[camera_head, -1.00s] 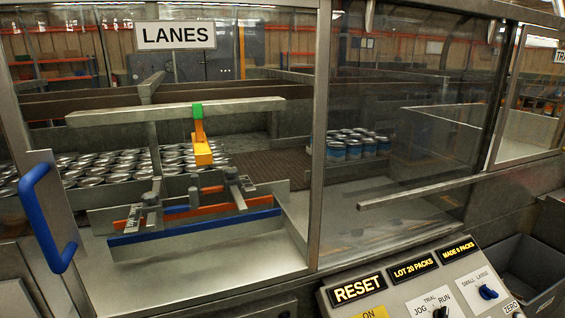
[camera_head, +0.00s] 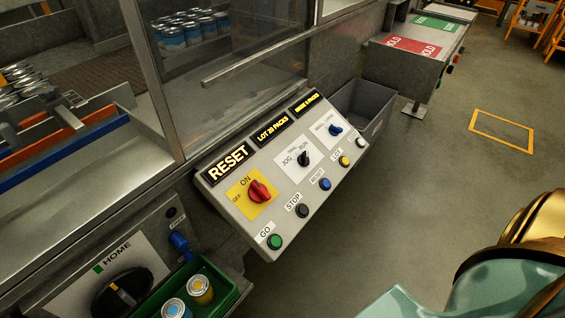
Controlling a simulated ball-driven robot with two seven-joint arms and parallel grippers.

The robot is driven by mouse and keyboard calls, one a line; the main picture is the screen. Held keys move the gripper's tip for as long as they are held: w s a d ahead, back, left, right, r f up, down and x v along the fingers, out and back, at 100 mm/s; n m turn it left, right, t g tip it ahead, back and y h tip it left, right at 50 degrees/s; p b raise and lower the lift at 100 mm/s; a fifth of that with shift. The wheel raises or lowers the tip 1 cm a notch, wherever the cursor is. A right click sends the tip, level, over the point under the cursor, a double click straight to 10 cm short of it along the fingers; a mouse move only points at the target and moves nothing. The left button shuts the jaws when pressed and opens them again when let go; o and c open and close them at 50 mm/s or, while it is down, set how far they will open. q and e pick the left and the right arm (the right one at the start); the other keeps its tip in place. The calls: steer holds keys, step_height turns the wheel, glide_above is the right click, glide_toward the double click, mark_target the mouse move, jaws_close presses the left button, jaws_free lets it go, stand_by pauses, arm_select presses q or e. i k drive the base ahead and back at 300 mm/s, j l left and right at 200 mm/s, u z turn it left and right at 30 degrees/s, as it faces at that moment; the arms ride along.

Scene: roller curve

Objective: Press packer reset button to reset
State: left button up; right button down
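The packer control panel (camera_head: 232,199) stands in the middle of the view, sloping toward me. The blue reset button (camera_head: 325,184) sits in the row along its lower edge, beside a small label that reads RESET. A black display (camera_head: 228,162) at the panel's upper left also reads RESET. Neither gripper is in view. A teal and gold part of my own arm shows at the lower right, apart from the panel, but its gripper is out of frame.
A green GO button (camera_head: 275,242), a black STOP button (camera_head: 302,210) and a yellow button (camera_head: 344,161) share the row. A red switch (camera_head: 259,191) is above. A green bin (camera_head: 222,280) with cans is lower left; a grey bin (camera_head: 384,118) is behind.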

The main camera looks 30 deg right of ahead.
mark_target(326, 182)
steer(key=z, duration=1.45)
